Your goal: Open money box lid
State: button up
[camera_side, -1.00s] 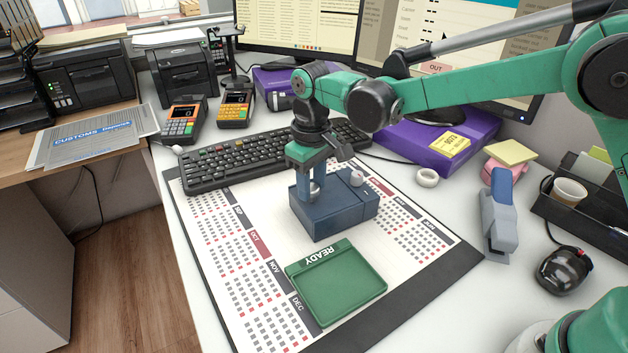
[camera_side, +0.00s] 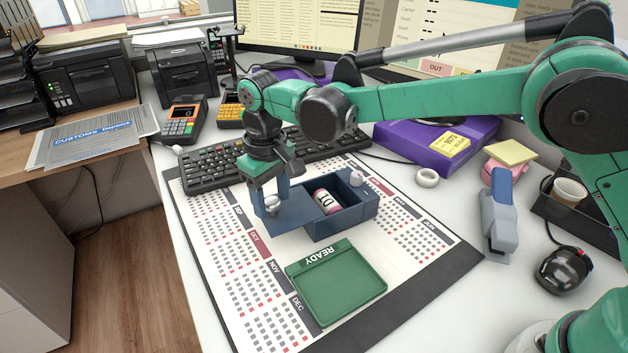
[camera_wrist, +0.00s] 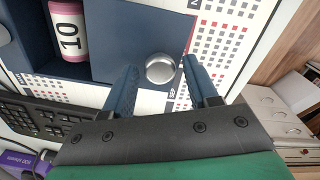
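The blue money box (camera_side: 348,218) stands on the desk mat, with its flat lid (camera_side: 298,216) slid to the left and sticking out past the box. The compartment is partly uncovered. A pink and white roll marked 10 (camera_side: 326,202) lies inside; it also shows in the wrist view (camera_wrist: 68,32). The lid's round silver knob (camera_wrist: 160,68) sits between the fingertips of my gripper (camera_wrist: 160,66), with a small gap on each side. In the side view my gripper (camera_side: 271,197) points down at the lid's left end, its fingers apart.
A green READY tray (camera_side: 340,288) lies in front of the box on the calendar mat (camera_side: 225,265). A black keyboard (camera_side: 215,168) is behind my gripper. The mat's left front is clear.

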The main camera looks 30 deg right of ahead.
aim_at(272, 201)
jog(key=shift+o, duration=0.6)
jog(key=shift+r, duration=2.85)
jog(key=shift+d, duration=0.15)
jog(key=s+d+r+m+t, duration=0.1)
jog(key=s+d+r+t, duration=0.15)
jog(key=d, duration=0.35)
jog(key=s+d+r+m+t, duration=0.1)
jog(key=s+d+r, duration=0.2)
jog(key=d, duration=0.2)
jog(key=s+d+f+m+t, duration=0.2)
jog(key=s+d+f+t, duration=0.1)
jog(key=s+d, duration=0.4)
jog(key=shift+s+d+f+t, duration=0.2)
jog(key=shift+s+f+t, duration=0.15)
jog(key=shift+s+f, duration=0.4)
